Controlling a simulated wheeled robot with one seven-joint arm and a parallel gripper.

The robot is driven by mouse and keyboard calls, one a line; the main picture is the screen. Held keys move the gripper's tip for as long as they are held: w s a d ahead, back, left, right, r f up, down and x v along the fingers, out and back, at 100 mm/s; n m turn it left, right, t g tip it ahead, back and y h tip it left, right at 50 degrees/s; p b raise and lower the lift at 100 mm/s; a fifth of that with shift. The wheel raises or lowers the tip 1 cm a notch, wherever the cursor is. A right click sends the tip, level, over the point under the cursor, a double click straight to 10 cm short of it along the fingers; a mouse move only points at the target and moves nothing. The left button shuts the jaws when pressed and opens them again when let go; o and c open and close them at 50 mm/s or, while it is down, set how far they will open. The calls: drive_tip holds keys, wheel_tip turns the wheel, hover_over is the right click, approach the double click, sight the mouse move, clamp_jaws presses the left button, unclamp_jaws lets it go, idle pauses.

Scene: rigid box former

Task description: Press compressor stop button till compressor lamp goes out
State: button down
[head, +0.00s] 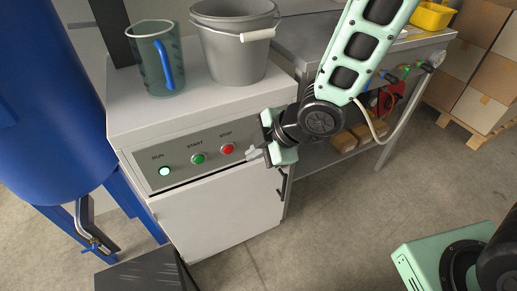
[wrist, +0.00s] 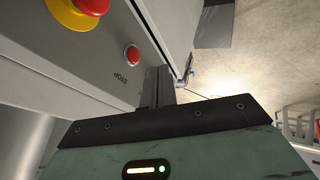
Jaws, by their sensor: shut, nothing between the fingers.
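The compressor's control panel (head: 180,181) is on the front of a white cabinet. The run lamp (head: 165,171) glows pale green-white at its left. The green start button (head: 198,159) is in the middle, and the red stop button (head: 227,149) is to its right. The stop button also shows in the wrist view (wrist: 132,55), above its upside-down label. My gripper (head: 254,155) is shut and empty, just right of the stop button in the head view. Its fingers (wrist: 158,86) appear beside the button and do not cover it; I cannot tell their exact distance from the panel.
A red mushroom button on a yellow base (wrist: 85,10) is near the stop button in the wrist view. A jug (head: 155,70) and grey bucket (head: 232,55) stand on the cabinet. A blue tank (head: 45,100) is left; a metal workbench (head: 300,40) is right.

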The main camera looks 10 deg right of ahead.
sight(228, 149)
drive_tip(key=w+a+f, duration=0.1)
drive_tip(key=w, duration=0.1)
drive_tip(key=w+a+f, duration=0.1)
drive_tip(key=w+f, duration=0.1)
drive_tip(key=w+a+f, duration=0.1)
drive_tip(key=w+a, duration=0.1)
drive_tip(key=shift+f, duration=0.35)
